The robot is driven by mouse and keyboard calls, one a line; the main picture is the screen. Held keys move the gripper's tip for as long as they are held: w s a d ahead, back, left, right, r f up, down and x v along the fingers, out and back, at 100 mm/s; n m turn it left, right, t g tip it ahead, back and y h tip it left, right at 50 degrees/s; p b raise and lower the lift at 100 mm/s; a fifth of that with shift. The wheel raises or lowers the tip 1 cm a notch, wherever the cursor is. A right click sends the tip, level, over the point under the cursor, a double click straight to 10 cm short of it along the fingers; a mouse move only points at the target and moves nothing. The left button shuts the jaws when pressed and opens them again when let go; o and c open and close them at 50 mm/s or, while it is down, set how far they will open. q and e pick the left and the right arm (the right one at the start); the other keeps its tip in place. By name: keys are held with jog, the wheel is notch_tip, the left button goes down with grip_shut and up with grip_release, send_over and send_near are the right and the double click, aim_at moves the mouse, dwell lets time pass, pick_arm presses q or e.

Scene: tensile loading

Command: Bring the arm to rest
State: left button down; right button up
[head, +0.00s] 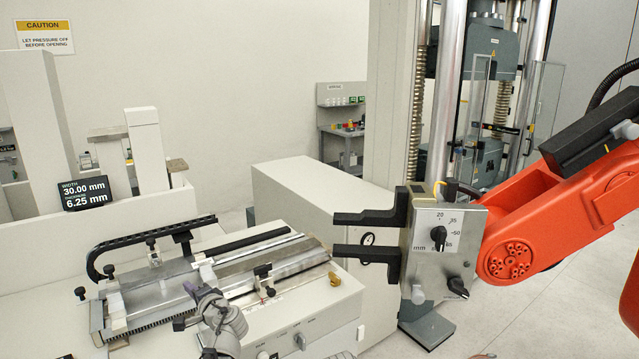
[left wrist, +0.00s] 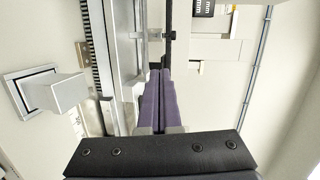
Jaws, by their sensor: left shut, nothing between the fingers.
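My left gripper (head: 212,302) is at the bottom of the head view, in front of the metal bench fixture (head: 120,308). It looks small and partly blurred against the fixture. In the left wrist view its two purple fingers (left wrist: 157,102) lie side by side, closed together with nothing between them. The fixture's rail and toothed strip (left wrist: 95,45) show beyond and left of the fingers. I cannot tell from these views how close the fingertips are to the fixture. My right gripper is not seen in either view.
A red jointed arm (head: 560,195) reaches in at the right, beside a grey box (head: 438,245) with knobs and two black jaws. A tall testing machine (head: 490,90) stands behind. A small display (head: 84,193) reads 30.00 mm and 6.25 mm.

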pick_arm(q)
jog(key=s+d+f+n+g+h, duration=0.1)
jog(key=s+d+f+g+h, duration=0.2)
jog(key=s+d+f, duration=0.3)
jog(key=s+d+f+n+g+h, duration=0.2)
jog(key=s+d+f, duration=0.4)
jog(key=s+d, duration=0.6)
jog(key=s+d+f+n+g+h, duration=0.1)
jog(key=s+d+f+g+h, duration=0.4)
jog(key=s+d, duration=0.4)
jog(key=shift+d+f+n+g, duration=0.3)
jog(key=shift+f+g, duration=0.25)
jog(key=shift+g, duration=0.25)
